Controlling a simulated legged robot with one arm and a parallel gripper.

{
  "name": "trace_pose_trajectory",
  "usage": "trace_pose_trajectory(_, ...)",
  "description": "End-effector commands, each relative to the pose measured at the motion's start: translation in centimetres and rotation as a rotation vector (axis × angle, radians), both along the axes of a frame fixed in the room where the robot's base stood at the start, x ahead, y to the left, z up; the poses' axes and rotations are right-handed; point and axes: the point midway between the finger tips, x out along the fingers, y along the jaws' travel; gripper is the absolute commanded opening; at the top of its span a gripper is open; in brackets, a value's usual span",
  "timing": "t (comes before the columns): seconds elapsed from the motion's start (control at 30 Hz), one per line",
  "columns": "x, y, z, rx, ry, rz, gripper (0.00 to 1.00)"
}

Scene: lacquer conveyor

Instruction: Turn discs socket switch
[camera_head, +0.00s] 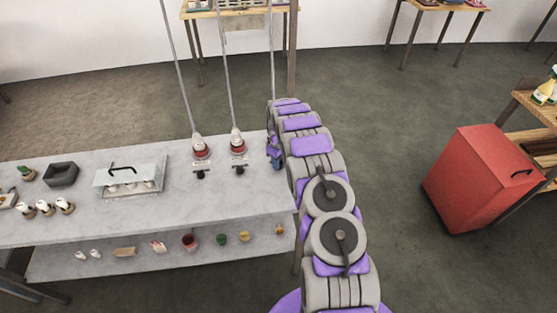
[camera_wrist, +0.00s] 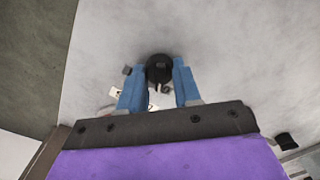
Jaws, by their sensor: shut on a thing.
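My gripper (camera_wrist: 158,92) points at the grey table top (camera_wrist: 225,55), and its two blue fingers are shut on a round black switch (camera_wrist: 159,68). In the head view my gripper (camera_head: 274,152) is at the right end of the grey table (camera_head: 120,222), largely hidden by my arm. The gripped switch is hidden there. Two red and white sockets (camera_head: 201,148) (camera_head: 236,142) stand to the left, each with a rod rising from it. A small black switch (camera_head: 200,174) (camera_head: 239,170) sits in front of each, by a small label. A third rod (camera_head: 272,60) rises behind my gripper.
A box with a clear cover and black handle (camera_head: 130,177), a dark tray (camera_head: 60,174) and several small white-topped items (camera_head: 45,208) are on the table's left. The lower shelf (camera_head: 140,265) holds small objects. A red bin (camera_head: 480,180) stands right, with open floor between.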

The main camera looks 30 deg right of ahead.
Motion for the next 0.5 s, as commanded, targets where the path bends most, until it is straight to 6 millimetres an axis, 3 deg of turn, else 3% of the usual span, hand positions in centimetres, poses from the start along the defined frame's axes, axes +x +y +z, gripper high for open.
trace_pose_trajectory(0.5, 0.03, -0.2, 0.07, -0.002, -0.002, 0.05, 0.02)
